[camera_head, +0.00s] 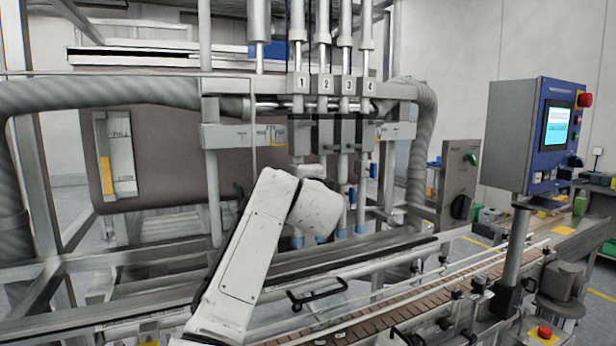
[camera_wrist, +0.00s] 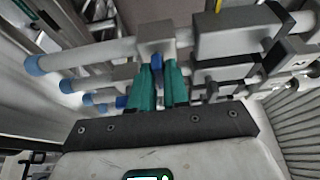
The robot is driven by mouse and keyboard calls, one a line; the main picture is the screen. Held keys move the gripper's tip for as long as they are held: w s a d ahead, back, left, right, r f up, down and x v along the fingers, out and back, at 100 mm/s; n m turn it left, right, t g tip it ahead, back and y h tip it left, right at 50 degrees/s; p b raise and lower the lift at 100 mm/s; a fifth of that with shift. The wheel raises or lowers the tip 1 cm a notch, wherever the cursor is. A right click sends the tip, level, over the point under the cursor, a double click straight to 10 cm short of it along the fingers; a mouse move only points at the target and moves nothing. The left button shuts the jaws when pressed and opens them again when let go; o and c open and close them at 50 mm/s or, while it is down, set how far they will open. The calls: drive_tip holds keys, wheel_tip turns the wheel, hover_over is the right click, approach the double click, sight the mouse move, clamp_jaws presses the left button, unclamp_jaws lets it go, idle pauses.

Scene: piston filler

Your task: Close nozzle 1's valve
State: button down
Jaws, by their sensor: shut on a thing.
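Nozzle 1 (camera_head: 302,135) hangs below the plate marked 1, leftmost in the row. My arm hides much of its lower part in the head view. In the wrist view the nearest nozzle (camera_wrist: 90,56) runs across the top, with a blue tip and a grey valve block (camera_wrist: 155,38). My gripper (camera_wrist: 158,78) has teal fingers on either side of a blue valve handle (camera_wrist: 157,65) at that block. It is shut on the handle. The handle points from the block toward my palm. In the head view my gripper is hidden behind my wrist.
The other nozzles (camera_head: 347,135) hang close by on the right, with blue handles (camera_head: 375,170). A slatted conveyor (camera_head: 400,314) runs below in front. A control panel (camera_head: 535,135) stands at right. A ridged hose (camera_head: 100,96) loops at left.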

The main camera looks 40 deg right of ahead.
drive_tip(key=shift+d, duration=0.1)
idle(0.3)
drive_tip(key=c, duration=1.2)
unclamp_jaws()
drive_tip(key=shift+s, duration=0.1)
drive_tip(key=b+v, duration=0.3)
drive_tip(key=v, duration=0.7)
drive_tip(key=shift+s+a, duration=0.25)
drive_tip(key=shift+a, duration=0.05)
